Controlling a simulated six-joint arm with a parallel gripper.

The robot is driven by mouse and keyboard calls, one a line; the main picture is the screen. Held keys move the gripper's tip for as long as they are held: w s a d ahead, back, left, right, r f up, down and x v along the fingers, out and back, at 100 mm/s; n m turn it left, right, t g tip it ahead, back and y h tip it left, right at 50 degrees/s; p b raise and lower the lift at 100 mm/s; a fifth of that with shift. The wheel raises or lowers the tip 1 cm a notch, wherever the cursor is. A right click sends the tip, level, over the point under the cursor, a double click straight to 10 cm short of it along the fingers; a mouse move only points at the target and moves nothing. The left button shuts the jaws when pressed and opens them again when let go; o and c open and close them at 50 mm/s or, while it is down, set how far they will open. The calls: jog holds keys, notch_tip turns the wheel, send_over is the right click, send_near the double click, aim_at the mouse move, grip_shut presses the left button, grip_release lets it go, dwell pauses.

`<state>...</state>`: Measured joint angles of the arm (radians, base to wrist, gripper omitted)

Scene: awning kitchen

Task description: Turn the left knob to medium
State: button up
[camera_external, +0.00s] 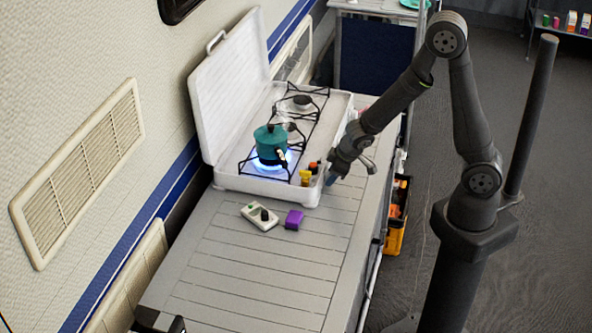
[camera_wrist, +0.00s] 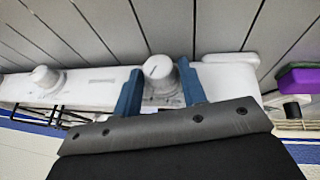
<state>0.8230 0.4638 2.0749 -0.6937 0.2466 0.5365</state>
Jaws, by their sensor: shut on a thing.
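The left knob (camera_wrist: 159,72) is white and round, on the white front panel of the camping stove (camera_external: 262,186). In the wrist view it sits between the two blue fingers of my gripper (camera_wrist: 160,82), which is shut on it. A short mark shows on the knob's face; its exact setting is hard to read. In the external view my gripper (camera_external: 331,180) is at the near end of the stove's front, and the knob is hidden there. The other knob (camera_wrist: 45,77) is to the left in the wrist view. A blue flame (camera_external: 271,166) burns under the teal pot (camera_external: 269,143).
Small yellow and red bottles (camera_external: 305,177) stand on the stove's near corner, close to my gripper. A white device with a dark knob (camera_external: 259,215) and a purple sponge (camera_external: 293,219) lie on the slatted counter (camera_external: 240,270). The counter's near part is clear.

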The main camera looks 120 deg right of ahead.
jog(key=o, duration=0.8)
jog(key=v, duration=1.7)
jog(key=shift+a+r, duration=0.2)
jog(key=shift+s, duration=0.1)
